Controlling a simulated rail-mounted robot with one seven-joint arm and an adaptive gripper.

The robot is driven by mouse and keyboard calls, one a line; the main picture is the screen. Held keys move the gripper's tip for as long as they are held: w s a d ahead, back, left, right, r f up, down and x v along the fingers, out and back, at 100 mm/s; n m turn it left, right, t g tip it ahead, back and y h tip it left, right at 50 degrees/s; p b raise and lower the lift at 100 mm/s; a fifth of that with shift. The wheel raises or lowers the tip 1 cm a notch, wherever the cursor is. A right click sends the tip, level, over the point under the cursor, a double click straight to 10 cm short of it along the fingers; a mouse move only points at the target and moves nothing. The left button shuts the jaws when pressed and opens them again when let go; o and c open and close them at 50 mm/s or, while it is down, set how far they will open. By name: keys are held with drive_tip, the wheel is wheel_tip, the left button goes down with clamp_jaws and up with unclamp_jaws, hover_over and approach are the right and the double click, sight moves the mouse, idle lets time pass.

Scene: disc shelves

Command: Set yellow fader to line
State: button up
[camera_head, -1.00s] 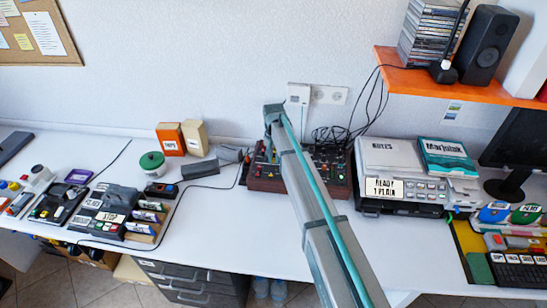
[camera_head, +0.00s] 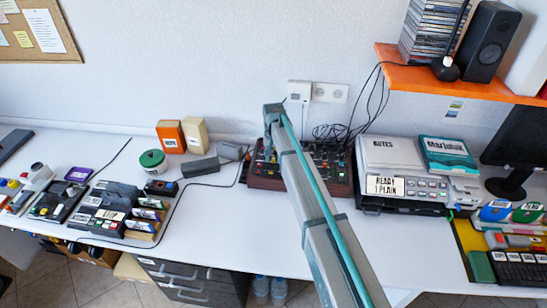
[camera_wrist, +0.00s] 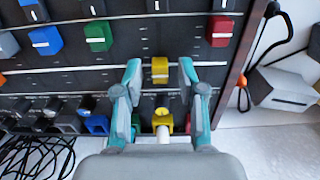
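The yellow fader (camera_wrist: 160,70) is a small yellow cap with a white mark, on the dark panel of the mixer (camera_wrist: 250,12) in the wrist view. My gripper (camera_wrist: 159,76) is open, with one teal finger on each side of the cap and visible gaps between. A thin white line (camera_wrist: 80,69) crosses the panel at about the cap's height. Another long white line (camera_wrist: 185,14) runs higher up in the picture.
Blue (camera_wrist: 45,40), green (camera_wrist: 98,36) and red (camera_wrist: 220,30) faders sit nearby. A yellow knob (camera_wrist: 162,117) lies below the yellow fader between my fingers. Black cables (camera_wrist: 35,155) lie beside the mixer. A printer (camera_head: 390,155) stands right of it, grey blocks (camera_head: 200,167) left.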

sight(273, 158)
wheel_tip(273, 158, up, 12)
idle(0.8)
idle(0.3)
